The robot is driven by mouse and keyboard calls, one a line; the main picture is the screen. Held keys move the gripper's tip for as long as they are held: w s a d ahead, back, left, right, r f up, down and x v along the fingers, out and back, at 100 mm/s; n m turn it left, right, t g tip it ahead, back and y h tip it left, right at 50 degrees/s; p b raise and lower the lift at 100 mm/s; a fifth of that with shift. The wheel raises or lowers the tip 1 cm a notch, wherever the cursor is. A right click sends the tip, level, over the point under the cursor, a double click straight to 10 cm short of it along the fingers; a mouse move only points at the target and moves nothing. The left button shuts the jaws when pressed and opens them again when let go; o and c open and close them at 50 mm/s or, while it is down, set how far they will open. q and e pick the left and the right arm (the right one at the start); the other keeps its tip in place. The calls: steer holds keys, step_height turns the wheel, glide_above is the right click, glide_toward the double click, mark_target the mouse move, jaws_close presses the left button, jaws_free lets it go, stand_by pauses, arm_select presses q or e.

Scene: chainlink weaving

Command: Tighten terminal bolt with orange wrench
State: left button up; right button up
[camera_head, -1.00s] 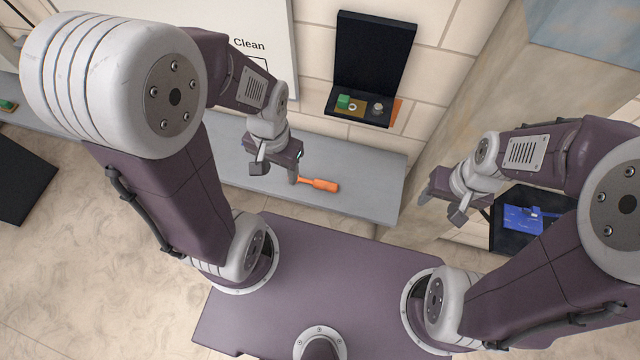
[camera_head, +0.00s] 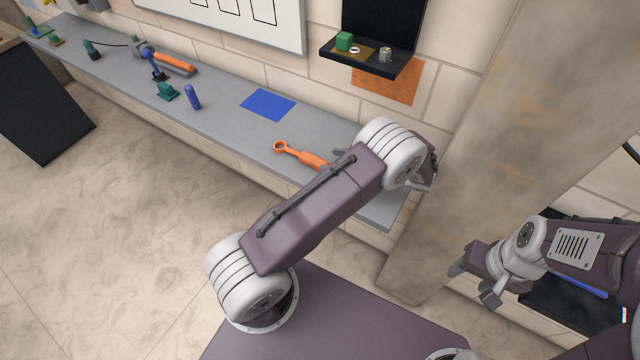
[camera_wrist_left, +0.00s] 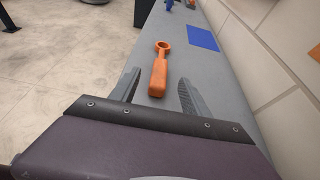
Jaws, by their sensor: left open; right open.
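The orange wrench (camera_head: 303,155) lies on the grey bench, its ring end to the left and its handle end hidden behind my left arm. In the left wrist view the wrench (camera_wrist_left: 158,75) lies with its handle between the spread fingers of my left gripper (camera_wrist_left: 158,93), with clear gaps on both sides. My left gripper is open and mostly hidden in the head view. A small grey bolt-like part (camera_head: 385,54) stands on the black wall shelf; I cannot tell if it is the terminal bolt. My right gripper (camera_head: 475,281) is open and empty at the lower right.
The grey bench (camera_head: 225,75) runs along the wall with a blue square (camera_head: 268,105), a blue cylinder (camera_head: 192,97) and several tools at left. A stone pillar (camera_head: 480,140) stands right of the bench.

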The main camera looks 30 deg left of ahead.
mark_target(310, 157)
arm_select(q)
steer(key=shift+a+f, duration=0.6)
steer(key=shift+a, duration=0.15)
steer(key=shift+s+a, duration=0.1)
steer(key=shift+a, duration=0.25)
steer(key=shift+a+f+p, duration=0.2)
steer(key=shift+a+p, duration=0.35)
steer(key=shift+p, duration=0.15)
steer(key=shift+a+f, duration=0.2)
steer(key=shift+a, duration=0.2)
steer(key=shift+w+a+f, duration=0.2)
steer(key=shift+w, duration=0.05)
steer(key=p+x, duration=0.1)
steer(key=x, duration=0.3)
steer(key=shift+a+p, duration=0.25)
steer(key=shift+p, duration=0.1)
steer(key=shift+w+a+f, duration=0.15)
steer(key=shift+a+f, duration=0.1)
steer(key=shift+a, duration=0.1)
jaws_close()
arm_select(e)
steer(key=r, duration=0.1)
steer(key=a+r, duration=0.1)
steer(key=shift+a+r, duration=0.25)
steer(key=shift+r, duration=0.05)
